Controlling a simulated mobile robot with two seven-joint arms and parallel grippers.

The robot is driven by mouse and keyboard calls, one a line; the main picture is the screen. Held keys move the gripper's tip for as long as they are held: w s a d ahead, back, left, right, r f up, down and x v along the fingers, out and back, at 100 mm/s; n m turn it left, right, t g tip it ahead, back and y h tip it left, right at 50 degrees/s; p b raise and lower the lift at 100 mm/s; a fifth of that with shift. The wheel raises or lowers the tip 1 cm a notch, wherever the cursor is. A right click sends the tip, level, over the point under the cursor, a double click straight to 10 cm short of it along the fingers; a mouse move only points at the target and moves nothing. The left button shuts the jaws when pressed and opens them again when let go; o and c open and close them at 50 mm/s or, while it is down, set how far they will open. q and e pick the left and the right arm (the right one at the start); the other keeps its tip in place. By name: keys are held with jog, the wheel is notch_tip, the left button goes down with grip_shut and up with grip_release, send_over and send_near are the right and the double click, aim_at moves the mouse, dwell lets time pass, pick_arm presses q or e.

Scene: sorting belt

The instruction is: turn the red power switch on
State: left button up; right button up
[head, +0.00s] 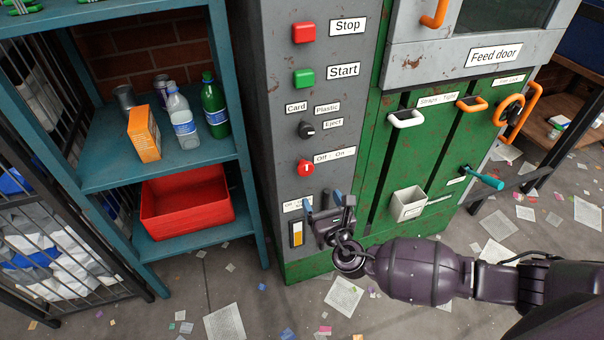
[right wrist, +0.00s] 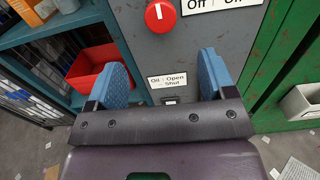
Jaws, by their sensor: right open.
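The red power switch (head: 305,167) is a round red knob with a white mark, on the grey panel beside the label "Off : On" (head: 334,155). In the right wrist view the knob (right wrist: 160,15) is at the top, its white mark about upright, with the label partly cut off. My right gripper (head: 322,197) is below the knob in the head view, in front of the lower panel. Its two blue fingers are apart with nothing between them, and the gripper (right wrist: 168,75) does not touch the knob. My left gripper is not in view.
Above the knob are a black selector (head: 306,130), a green Start button (head: 303,78) and a red Stop button (head: 304,33). A yellow-marked oil switch (head: 296,233) is beside my gripper. A teal shelf (head: 110,176) stands left; a white bin (head: 408,204) is right.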

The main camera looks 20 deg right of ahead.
aim_at(307, 171)
jog(key=w+b, duration=0.1)
jog(key=w, duration=0.9)
jog(key=shift+w+a+b, duration=0.15)
jog(key=shift+w+b, duration=0.2)
jog(key=shift+w, duration=0.05)
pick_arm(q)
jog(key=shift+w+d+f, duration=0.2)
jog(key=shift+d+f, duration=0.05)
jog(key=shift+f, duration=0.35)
pick_arm(e)
jog(key=shift+c, duration=0.5)
jog(key=c, duration=0.8)
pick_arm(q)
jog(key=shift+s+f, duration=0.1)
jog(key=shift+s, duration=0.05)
